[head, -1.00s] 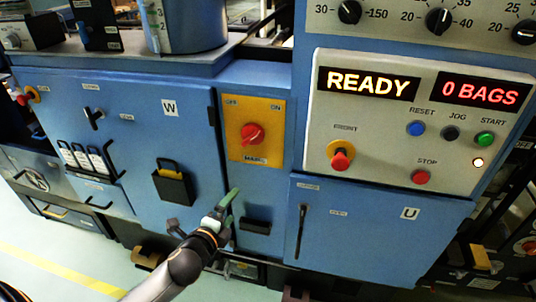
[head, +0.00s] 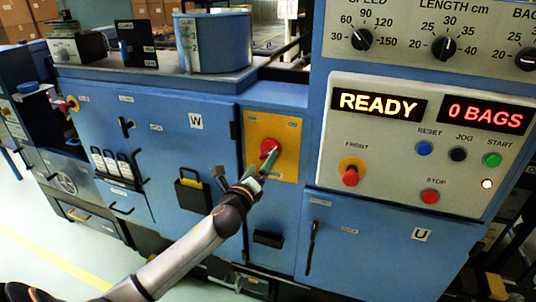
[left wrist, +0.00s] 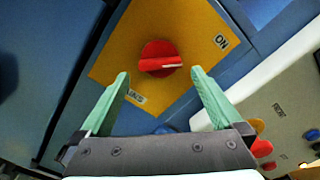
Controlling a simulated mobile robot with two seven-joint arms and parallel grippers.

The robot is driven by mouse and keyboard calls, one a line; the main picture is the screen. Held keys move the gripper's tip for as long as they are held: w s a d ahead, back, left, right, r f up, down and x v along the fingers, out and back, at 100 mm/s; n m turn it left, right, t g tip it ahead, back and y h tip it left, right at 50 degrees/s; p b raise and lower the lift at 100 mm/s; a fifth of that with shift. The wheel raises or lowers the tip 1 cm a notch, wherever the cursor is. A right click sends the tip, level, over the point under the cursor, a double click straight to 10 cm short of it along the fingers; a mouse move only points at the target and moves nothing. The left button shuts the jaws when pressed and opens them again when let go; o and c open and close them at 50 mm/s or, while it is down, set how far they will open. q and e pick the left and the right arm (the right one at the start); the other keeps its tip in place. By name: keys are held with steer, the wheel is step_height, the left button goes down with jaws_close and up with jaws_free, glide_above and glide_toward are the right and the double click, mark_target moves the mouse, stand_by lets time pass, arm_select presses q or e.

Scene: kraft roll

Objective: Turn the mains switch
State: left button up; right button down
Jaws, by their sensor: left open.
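The mains switch is a red round knob (head: 269,147) on a yellow plate (head: 286,168) set in the blue machine front. In the left wrist view the knob (left wrist: 158,50) has a white mark pointing right, below the "ON" label (left wrist: 221,42). A lower label, probably "MAINS", also shows there (left wrist: 136,97). My left gripper (head: 262,165) is open, with green fingers just in front of the knob and partly over it in the head view. In the left wrist view its fingertips (left wrist: 160,75) flank the knob's lower side, with nothing between them. My right gripper is out of view.
Right of the switch is a grey panel (head: 390,150) with a red "FRONT" knob (head: 350,175), coloured buttons and a "READY" display (head: 378,104). Below the plate a dark handle (head: 268,239) sticks out. Left is door W with a black holder (head: 193,195).

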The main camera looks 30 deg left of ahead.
mark_target(267, 155)
arm_select(q)
steer(key=shift+x, duration=2.75)
steer(key=shift+c, duration=0.2)
steer(key=c, duration=1.2)
